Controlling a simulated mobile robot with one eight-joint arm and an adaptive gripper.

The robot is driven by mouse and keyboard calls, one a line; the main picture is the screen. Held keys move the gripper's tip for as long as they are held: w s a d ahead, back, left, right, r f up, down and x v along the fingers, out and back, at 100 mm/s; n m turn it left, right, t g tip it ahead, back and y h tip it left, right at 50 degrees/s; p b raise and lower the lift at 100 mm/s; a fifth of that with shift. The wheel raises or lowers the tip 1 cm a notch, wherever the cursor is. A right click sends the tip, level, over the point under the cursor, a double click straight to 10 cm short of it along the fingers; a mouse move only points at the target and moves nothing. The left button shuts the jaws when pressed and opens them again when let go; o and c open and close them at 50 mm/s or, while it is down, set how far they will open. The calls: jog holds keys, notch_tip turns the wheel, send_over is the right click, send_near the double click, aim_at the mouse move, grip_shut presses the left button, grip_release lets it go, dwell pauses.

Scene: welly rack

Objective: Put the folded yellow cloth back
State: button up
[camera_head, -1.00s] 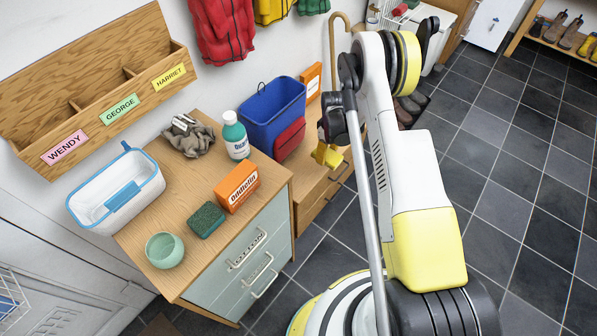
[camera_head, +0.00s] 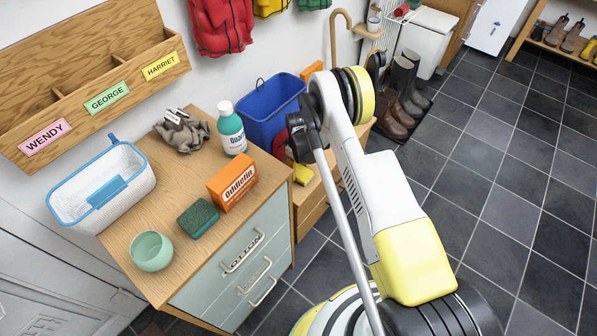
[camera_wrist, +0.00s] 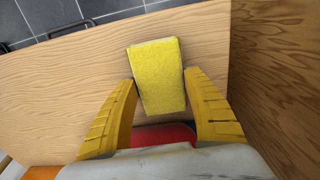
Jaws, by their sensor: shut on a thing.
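The folded yellow cloth (camera_wrist: 157,80) is a flat, thick rectangle between the yellow fingers of my gripper (camera_wrist: 160,76) in the wrist view. My gripper is shut on it, with one finger against each long side and the cloth's far end sticking out beyond the tips. Below it is a pale wooden surface (camera_wrist: 60,85); I cannot tell whether the cloth touches it. In the head view a yellow patch (camera_head: 303,173) shows beside my arm over the low wooden bench, but my arm hides most of that area.
A blue bucket (camera_head: 270,108) stands behind a red item (camera_head: 280,146). The counter holds a white-blue tub (camera_head: 125,185), green bowl (camera_head: 152,252), sponge (camera_head: 198,218), orange box (camera_head: 232,182), bottle (camera_head: 231,130) and grey gloves (camera_head: 182,131). Boots (camera_head: 403,85) stand beyond my arm.

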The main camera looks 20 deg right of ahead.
jog(key=shift+r, duration=0.1)
jog(key=o, duration=1)
